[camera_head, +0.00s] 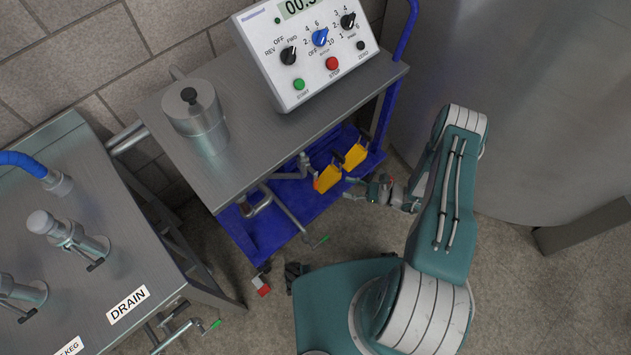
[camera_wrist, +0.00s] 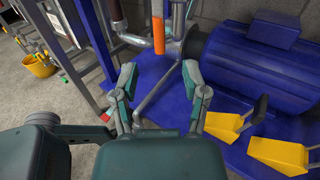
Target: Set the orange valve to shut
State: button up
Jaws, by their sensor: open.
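The orange valve handle (camera_wrist: 158,32) is at the top middle of the wrist view. It appears as a narrow upright bar beside a grey metal pipe (camera_wrist: 179,18); its top is cut off by the picture edge. The valve body is hard to make out, so I cannot tell its setting. My gripper (camera_wrist: 158,76) is open and empty, its fingers spread below the handle in the picture and apart from it. In the head view my gripper (camera_head: 358,187) is at the cart's lower shelf, near the pipework; the orange handle is not clear there.
Yellow pedals (camera_wrist: 228,123) lie right of my gripper, near a blue motor-like cylinder (camera_wrist: 250,58) on the blue lower shelf (camera_head: 265,230). The steel cart top (camera_head: 240,150) overhangs it and carries a control panel (camera_head: 310,55) and a pot (camera_head: 195,110). Bare floor lies in front.

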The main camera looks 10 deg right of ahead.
aim_at(316, 182)
jog(key=x, duration=1.1)
jog(key=shift+s+f, duration=0.1)
jog(key=shift+f, duration=0.3)
jog(key=shift+d, duration=0.1)
grip_shut()
